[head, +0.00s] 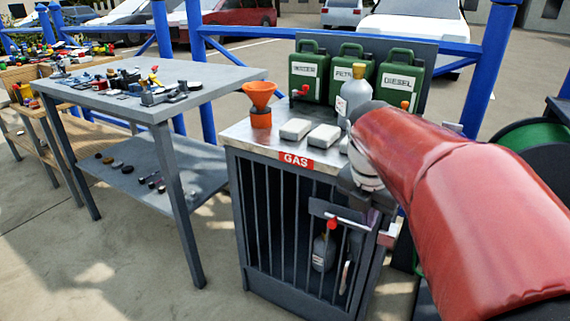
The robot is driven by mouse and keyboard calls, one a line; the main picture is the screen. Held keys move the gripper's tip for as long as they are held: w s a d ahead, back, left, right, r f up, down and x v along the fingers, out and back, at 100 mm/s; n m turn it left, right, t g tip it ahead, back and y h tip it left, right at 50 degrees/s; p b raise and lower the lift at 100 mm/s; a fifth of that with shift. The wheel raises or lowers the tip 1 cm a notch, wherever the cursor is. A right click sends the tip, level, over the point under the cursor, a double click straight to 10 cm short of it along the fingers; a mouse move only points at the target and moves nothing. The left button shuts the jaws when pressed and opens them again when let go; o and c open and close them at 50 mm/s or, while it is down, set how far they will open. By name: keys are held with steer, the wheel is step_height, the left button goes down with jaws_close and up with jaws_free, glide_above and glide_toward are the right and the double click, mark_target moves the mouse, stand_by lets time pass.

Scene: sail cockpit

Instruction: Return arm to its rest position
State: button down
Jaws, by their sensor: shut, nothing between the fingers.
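My red-sleeved arm reaches in from the right edge and covers the right side of the gas cabinet. At its end, my gripper (376,218) hangs in front of the upper right part of the cabinet's barred front (285,220). It is shut and holds nothing. It is close to the cabinet's latch plate (320,209) and red knob (332,224); whether it touches them I cannot tell. My wrist hides part of the cabinet's top right corner.
A grey table (200,75) with small parts stands left. A hose reel (537,140) is at the right. Open paving lies front left.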

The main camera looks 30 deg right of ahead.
steer(key=s+a+f+m+t+y, duration=0.1)
steer(key=a+f+m+t, duration=0.1)
steer(key=a+m, duration=0.8)
steer(key=s+a+f+m+t+y, duration=0.1)
steer(key=s+a+f+m+t, duration=0.1)
steer(key=a+m, duration=0.9)
steer(key=shift+s+a+f+m+t+y, duration=0.2)
steer(key=shift+s+m+t+y, duration=0.1)
steer(key=shift+m, duration=0.3)
steer(key=shift+w+r, duration=0.1)
